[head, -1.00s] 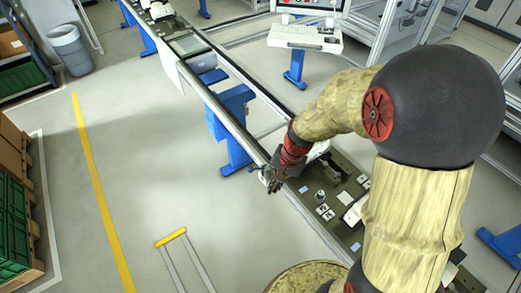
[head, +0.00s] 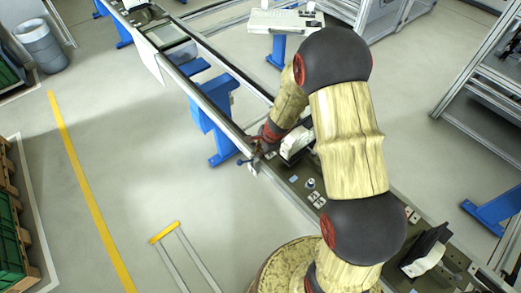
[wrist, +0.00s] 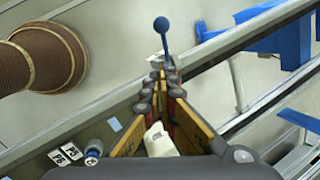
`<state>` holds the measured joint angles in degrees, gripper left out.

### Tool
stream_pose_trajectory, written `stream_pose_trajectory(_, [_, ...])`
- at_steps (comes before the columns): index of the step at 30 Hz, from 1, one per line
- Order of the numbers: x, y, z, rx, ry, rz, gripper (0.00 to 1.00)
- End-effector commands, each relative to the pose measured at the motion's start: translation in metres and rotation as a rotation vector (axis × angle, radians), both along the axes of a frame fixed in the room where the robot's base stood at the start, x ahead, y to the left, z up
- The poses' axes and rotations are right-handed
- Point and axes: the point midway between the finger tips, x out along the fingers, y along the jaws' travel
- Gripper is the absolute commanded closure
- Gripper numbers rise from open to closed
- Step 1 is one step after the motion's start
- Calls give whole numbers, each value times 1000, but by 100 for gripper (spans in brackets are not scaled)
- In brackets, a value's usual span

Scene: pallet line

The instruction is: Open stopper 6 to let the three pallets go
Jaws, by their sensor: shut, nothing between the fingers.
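A lever with a blue ball knob (wrist: 161,24) stands just beyond my fingertips in the wrist view. In the head view a small blue knob (head: 240,162) shows at the near rail of the conveyor (head: 205,100). My gripper (wrist: 158,68) is shut and empty, with its tips close to the lever's shaft; I cannot tell whether they touch. In the head view my gripper (head: 258,146) is over the near rail. Tags P5 (wrist: 68,152) and P6 (wrist: 55,157) lie at the lower left. A pallet with a white part (head: 297,142) is partly hidden behind my arm.
Another white part with a black upright piece (head: 425,257) sits farther down the line. Blue conveyor legs (head: 217,125) stand below the rail. A yellow-ended frame (head: 165,232) lies on the floor at the left. Floor between the line and the yellow stripe is largely clear.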

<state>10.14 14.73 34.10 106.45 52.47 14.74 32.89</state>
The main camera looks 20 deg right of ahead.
Motion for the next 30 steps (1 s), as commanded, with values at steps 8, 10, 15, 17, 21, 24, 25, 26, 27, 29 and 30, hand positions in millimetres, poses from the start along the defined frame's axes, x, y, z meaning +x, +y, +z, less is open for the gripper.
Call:
stream_pose_trajectory(8, [15, 15, -46, 0, 1, 3, 100])
stream_pose_trajectory(10, [17, 23, -51, -1, 0, 3, 100])
stream_pose_trajectory(15, [21, 35, -59, -1, 0, 3, 100])
stream_pose_trajectory(17, [22, 37, -60, -1, -1, 2, 100])
stream_pose_trajectory(21, [22, 39, -61, 0, -1, 1, 100])
stream_pose_trajectory(24, [22, 39, -61, 0, -1, 1, 100])
stream_pose_trajectory(25, [22, 39, -61, 0, -1, 1, 100])
stream_pose_trajectory(26, [22, 39, -61, 0, -1, 1, 100])
stream_pose_trajectory(27, [22, 39, -61, 0, -1, 1, 100])
stream_pose_trajectory(29, [22, 39, -61, 0, -1, 1, 100])
stream_pose_trajectory(30, [22, 39, -61, -1, -1, 2, 100])
